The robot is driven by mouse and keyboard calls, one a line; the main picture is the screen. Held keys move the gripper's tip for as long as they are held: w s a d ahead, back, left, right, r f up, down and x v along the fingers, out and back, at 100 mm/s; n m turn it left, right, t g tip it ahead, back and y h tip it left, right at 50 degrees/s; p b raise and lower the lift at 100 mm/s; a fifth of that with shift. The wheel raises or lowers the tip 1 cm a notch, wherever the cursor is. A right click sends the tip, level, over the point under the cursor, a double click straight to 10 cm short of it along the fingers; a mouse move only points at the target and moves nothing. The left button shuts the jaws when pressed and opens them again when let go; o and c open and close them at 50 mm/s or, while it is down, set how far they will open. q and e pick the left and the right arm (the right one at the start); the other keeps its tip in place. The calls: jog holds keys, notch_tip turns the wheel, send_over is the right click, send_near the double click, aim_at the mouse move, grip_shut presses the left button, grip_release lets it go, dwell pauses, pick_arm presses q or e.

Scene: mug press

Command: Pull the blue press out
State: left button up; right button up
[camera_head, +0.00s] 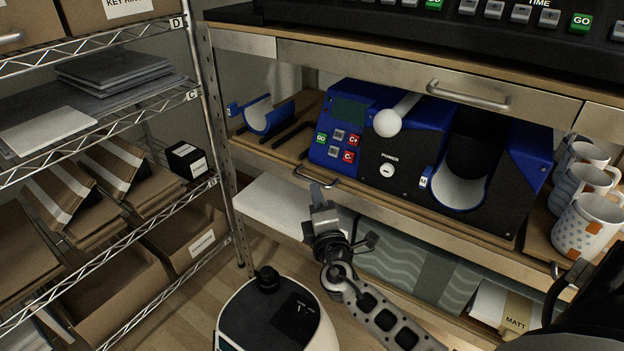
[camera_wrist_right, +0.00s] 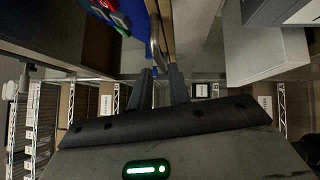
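The blue press (camera_head: 433,118) is a blue and black machine with a dark screen, coloured buttons, a white ball knob and a white-lined cradle. It stands on a wooden pull-out board (camera_head: 270,145) under the counter. A metal handle (camera_head: 315,180) is on the board's front edge at the left. My right gripper (camera_head: 322,193) is just in front of and below this handle. In the right wrist view its two dark fingers (camera_wrist_right: 163,82) stand apart, with the board edge (camera_wrist_right: 166,28) just beyond them; contact with the handle is unclear. My left gripper is not in view.
Patterned mugs (camera_head: 588,222) stand on a board at the right, with another handle (camera_head: 567,275) below. A blue cradle piece (camera_head: 262,115) lies left of the press. A wire rack (camera_head: 110,190) with boxes stands left. A lower shelf holds a grey-green box (camera_head: 415,262).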

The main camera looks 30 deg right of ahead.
aim_at(312, 180)
jog(key=x, duration=0.5)
jog(key=shift+w+d, duration=0.1)
jog(key=shift+w, duration=0.15)
grip_shut()
